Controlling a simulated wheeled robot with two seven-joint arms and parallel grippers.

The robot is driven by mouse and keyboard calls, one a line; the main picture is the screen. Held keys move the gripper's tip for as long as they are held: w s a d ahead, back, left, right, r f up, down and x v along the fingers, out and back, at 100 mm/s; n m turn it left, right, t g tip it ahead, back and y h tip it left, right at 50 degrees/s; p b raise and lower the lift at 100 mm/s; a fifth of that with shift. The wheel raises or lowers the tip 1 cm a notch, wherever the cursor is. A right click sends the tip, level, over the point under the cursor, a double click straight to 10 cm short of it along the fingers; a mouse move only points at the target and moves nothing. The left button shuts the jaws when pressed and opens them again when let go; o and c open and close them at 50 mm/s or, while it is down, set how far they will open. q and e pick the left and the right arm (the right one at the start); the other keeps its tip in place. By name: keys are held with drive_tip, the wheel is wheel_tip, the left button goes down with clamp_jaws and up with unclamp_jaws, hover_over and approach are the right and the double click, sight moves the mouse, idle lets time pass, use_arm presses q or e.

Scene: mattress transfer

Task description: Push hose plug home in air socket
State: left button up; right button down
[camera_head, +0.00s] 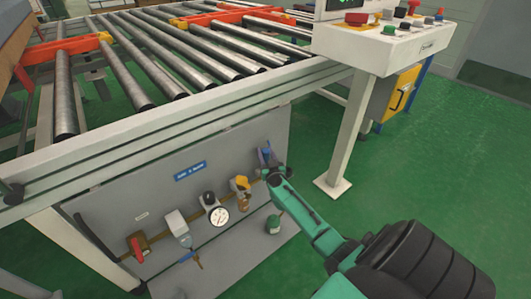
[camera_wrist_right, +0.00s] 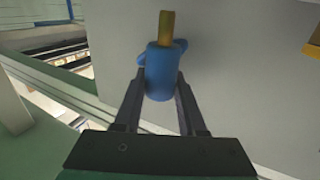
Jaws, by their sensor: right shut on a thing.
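My right gripper (camera_head: 266,172) reaches in from the lower right to the far end of the grey panel (camera_head: 225,160) under the roller table. In the right wrist view, the gripper (camera_wrist_right: 163,90) is shut on a rounded blue piece (camera_wrist_right: 160,72), which I take to be the hose plug. Small blue lobes stick out on its sides, and a brass stem (camera_wrist_right: 167,27) extends from its far end. In the head view the blue piece (camera_head: 265,153) shows just beyond the fingertips. I cannot make out a separate socket or how deep the plug sits. My left gripper is not in view.
Along the panel run a pressure gauge (camera_head: 218,216), a brass-yellow fitting (camera_head: 241,186), a white unit (camera_head: 176,224) and a red-handled valve (camera_head: 137,248). The roller frame (camera_head: 180,118) overhangs the panel. Green floor (camera_head: 440,170) is clear at right.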

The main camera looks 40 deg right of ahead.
drive_tip(key=shift+f+b, duration=1.6)
drive_tip(key=shift+f, duration=0.35)
drive_tip(key=shift+c, duration=2)
unclamp_jaws()
drive_tip(key=shift+s+a, duration=0.15)
drive_tip(key=shift+s, duration=0.15)
drive_tip(key=p+v, duration=0.4)
drive_tip(key=v, duration=1)
drive_tip(key=shift+p, duration=0.4)
drive_tip(key=shift+w, duration=0.1)
